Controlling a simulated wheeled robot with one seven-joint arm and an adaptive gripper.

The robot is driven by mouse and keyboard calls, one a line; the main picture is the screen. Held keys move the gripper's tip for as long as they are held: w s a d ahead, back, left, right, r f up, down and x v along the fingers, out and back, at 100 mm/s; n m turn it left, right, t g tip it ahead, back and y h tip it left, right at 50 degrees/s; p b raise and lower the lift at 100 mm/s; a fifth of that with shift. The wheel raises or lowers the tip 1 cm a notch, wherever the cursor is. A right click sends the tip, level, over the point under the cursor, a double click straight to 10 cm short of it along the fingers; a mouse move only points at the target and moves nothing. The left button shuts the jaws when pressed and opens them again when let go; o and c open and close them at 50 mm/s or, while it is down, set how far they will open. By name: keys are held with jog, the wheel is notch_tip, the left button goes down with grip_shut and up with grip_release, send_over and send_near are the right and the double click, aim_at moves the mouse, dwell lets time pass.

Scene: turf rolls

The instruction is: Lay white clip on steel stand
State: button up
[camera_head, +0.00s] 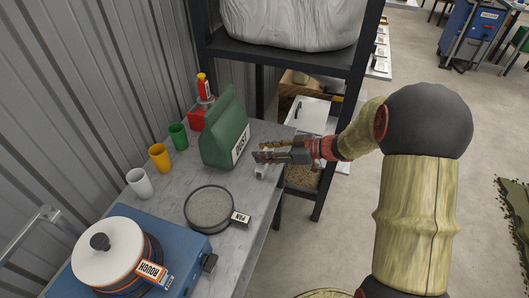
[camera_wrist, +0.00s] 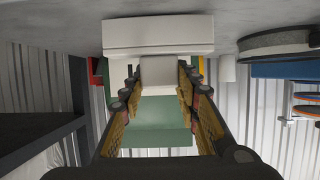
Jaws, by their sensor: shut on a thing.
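A small white clip (camera_head: 261,171) shows just under the fingertips near the right edge of the grey table in the head view. My gripper (camera_head: 268,155) is shut on it, above the table and right of the green bag. In the wrist view, a white block (camera_wrist: 158,73) sits between the fingertips of my gripper (camera_wrist: 158,85), with a wider white slab (camera_wrist: 158,34) against it. Whether both are one piece, and whether the clip touches the table, I cannot tell. I cannot make out for sure which thing is the steel stand.
The green bag (camera_head: 225,130) stands close left of my gripper. A round grey pan (camera_head: 210,208) tagged PAN lies nearer. A blue machine (camera_head: 185,258) fills the front. A dark shelf post (camera_head: 338,125) stands behind.

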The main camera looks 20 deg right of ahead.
jog(key=shift+f, duration=0.1)
jog(key=o, duration=1.1)
jog(key=shift+o, duration=0.2)
